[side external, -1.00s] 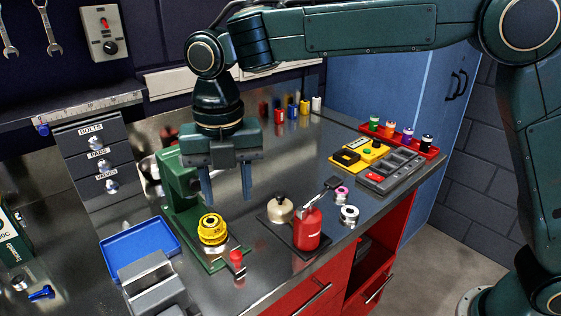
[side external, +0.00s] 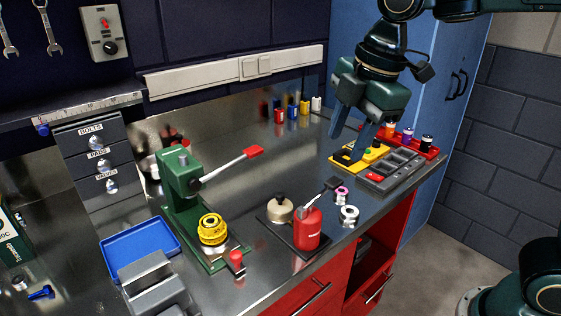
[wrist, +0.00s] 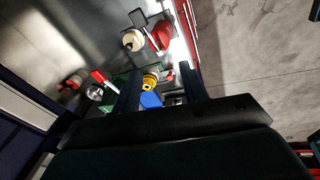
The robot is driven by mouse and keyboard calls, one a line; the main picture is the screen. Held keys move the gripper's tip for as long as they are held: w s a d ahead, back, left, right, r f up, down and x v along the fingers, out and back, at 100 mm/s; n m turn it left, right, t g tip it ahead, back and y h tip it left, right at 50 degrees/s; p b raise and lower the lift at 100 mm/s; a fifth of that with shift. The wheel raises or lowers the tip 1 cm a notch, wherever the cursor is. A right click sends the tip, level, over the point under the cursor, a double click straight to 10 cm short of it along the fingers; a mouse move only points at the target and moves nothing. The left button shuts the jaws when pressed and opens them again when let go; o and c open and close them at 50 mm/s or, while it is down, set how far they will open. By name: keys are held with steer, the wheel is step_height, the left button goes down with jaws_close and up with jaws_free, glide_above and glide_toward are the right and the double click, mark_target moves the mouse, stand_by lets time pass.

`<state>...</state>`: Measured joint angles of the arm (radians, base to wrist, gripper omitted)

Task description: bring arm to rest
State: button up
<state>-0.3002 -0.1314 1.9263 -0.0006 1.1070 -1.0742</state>
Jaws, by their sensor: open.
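My gripper (side external: 352,128) is open and empty in the side external view. It hangs above the right part of the bench, over or near the yellow device (side external: 358,154); I cannot tell the exact height. In the wrist view my gripper's two fingers (wrist: 157,82) are apart, with nothing between them up close. The bench (side external: 290,165) and its tools lie beyond the fingers there.
A green press (side external: 182,195) with a red-tipped lever stands at left, a yellow part (side external: 212,230) at its foot. A red bottle (side external: 308,228) stands near the front edge. A red rack (side external: 425,149) holds small bottles at right. The bench middle is clear.

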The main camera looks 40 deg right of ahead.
steer(key=s+d+f+m+t, duration=0.1)
steer(key=s+d+f+m, duration=0.1)
steer(key=s+d+m, duration=0.3)
steer(key=s+d+f+m+t, duration=0.2)
steer(key=s+d+m, duration=0.3)
steer(key=s+m, duration=0.4)
steer(key=shift+s+f+m+h, duration=0.35)
steer(key=shift+m+h, duration=0.05)
steer(key=shift+m, duration=0.5)
stand_by(0.4)
